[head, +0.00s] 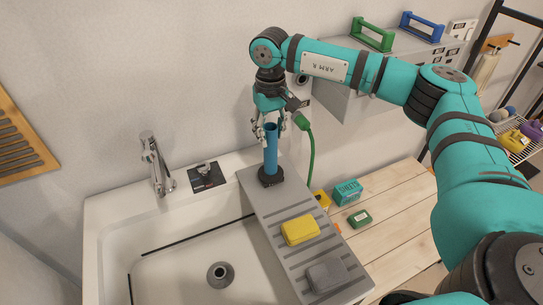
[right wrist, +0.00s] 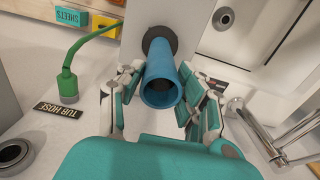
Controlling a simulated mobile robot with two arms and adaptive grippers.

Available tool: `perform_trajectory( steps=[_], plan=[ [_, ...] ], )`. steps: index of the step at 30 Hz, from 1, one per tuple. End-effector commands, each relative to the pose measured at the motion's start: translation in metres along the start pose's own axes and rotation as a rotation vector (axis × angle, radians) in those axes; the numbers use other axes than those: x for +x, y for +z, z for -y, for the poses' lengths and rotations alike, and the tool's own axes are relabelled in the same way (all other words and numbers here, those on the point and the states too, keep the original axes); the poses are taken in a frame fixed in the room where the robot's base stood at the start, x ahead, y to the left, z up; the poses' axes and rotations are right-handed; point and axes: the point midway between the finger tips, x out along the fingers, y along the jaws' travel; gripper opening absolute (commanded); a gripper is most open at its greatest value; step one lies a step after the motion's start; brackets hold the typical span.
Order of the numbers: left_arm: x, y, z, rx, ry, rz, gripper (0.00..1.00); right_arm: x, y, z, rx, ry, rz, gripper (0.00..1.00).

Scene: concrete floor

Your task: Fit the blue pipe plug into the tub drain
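The blue pipe plug (head: 270,152) stands upright on its dark round base on the grey board at the tub's right side. In the right wrist view I look down its hollow top (right wrist: 162,85). My right gripper (head: 272,126) points down over it, open, with a finger on each side of the pipe's upper end and small gaps visible. The tub drain (head: 220,275) is a dark-centred ring in the tub floor, uncovered; it also shows in the right wrist view (right wrist: 223,19). My left gripper is out of view.
The grey board (head: 262,203) also holds a yellow sponge (head: 300,230) and a grey block (head: 327,273). A faucet (head: 157,165) rises behind the white tub (head: 103,215). A green hose (head: 311,150) hangs beside my right gripper. Small boxes lie on the wooden bench (head: 395,215).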

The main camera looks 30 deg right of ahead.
Motion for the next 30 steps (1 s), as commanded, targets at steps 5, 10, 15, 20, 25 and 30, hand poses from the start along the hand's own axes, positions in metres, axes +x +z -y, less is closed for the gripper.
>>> perform_trajectory(
  steps=[5, 10, 15, 20, 25, 30],
  plan=[
    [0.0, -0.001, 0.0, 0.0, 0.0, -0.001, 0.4, 0.0, 0.0, 0.0, 0.0, 0.0, 0.0, 0.03],
    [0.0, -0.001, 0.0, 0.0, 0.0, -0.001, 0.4, -0.001, 0.0, 0.0, 0.0, 0.0, -0.001, 0.0],
    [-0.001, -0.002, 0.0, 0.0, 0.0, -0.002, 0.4, -0.003, 0.0, 0.0, 0.0, -0.001, -0.001, 0.0],
    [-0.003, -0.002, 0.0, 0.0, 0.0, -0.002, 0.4, -0.005, 0.0, 0.0, 0.0, -0.001, -0.001, 0.0],
    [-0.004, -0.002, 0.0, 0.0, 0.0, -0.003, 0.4, -0.008, 0.0, 0.0, 0.0, -0.001, -0.001, 0.0],
    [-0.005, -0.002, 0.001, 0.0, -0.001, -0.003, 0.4, -0.01, 0.0, 0.0, 0.0, 0.0, -0.001, 0.0]
  ],
)
